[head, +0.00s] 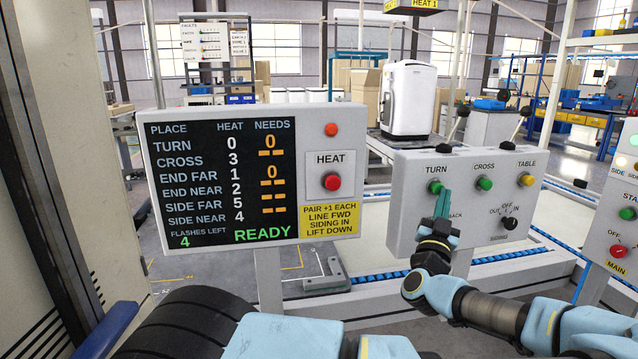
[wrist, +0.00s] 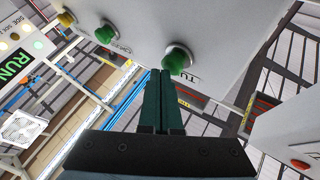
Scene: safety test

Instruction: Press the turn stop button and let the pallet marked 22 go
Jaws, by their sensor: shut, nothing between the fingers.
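The green button under the TURN label (head: 435,187) sits at the left of a grey control box (head: 410,215). My gripper (head: 444,194) is shut and empty, with its green fingers pointing up right beside that button. In the wrist view the TURN button (wrist: 178,58) is just beyond the tips of my gripper (wrist: 162,73). I cannot tell whether the tips touch it. The button's cap looks raised in the wrist view. No pallet marked 22 can be made out in either view.
A display board (head: 222,180) reads READY, with TURN heat 0 and needs 0. It carries a red HEAT button (head: 333,182). The control box also has a green CROSS button (head: 485,184), a yellow TABLE button (head: 527,181) and a black knob (head: 509,222).

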